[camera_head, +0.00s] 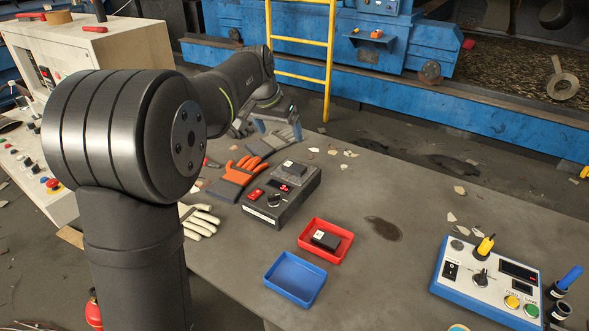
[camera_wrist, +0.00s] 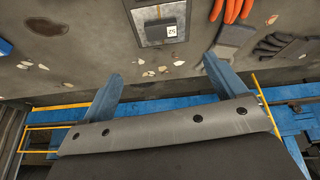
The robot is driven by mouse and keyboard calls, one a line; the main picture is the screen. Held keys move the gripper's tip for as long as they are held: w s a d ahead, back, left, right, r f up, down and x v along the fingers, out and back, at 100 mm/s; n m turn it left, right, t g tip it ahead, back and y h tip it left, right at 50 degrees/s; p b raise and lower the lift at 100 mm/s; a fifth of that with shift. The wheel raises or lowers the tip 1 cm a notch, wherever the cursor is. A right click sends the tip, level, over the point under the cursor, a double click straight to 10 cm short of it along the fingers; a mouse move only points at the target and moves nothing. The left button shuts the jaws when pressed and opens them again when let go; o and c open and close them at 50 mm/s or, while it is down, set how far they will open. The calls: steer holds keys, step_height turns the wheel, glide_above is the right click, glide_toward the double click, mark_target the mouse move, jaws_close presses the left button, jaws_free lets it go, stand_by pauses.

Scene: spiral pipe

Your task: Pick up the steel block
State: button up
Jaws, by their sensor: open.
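A small dark grey block (camera_head: 294,165) with a white numbered label, which may be the steel block, sits on the plate of a dark control box (camera_head: 303,190). The block also shows at the top of the wrist view (camera_wrist: 156,33). A second dark block (camera_head: 324,241) with a white label lies in a red tray (camera_head: 347,235); I cannot tell for certain which is steel. My gripper (camera_head: 276,122) is open at the far side of the table, beyond the box. Its blue fingers (camera_wrist: 160,75) are apart and nothing is between them.
Orange-and-grey gloves (camera_head: 236,178) lie left of the box, and pale gloves (camera_head: 198,221) lie nearer. An empty blue tray (camera_head: 295,280) is beside the red one. A white-and-blue control panel (camera_head: 487,285) stands at the right. The table's middle right is mostly clear.

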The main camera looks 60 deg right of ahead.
steer(key=m, duration=0.1)
glide_toward(294, 167)
steer(key=shift+x, duration=4.15)
steer(key=c, duration=1.2)
steer(key=shift+c, duration=1.3)
steer(key=shift+r, duration=0.2)
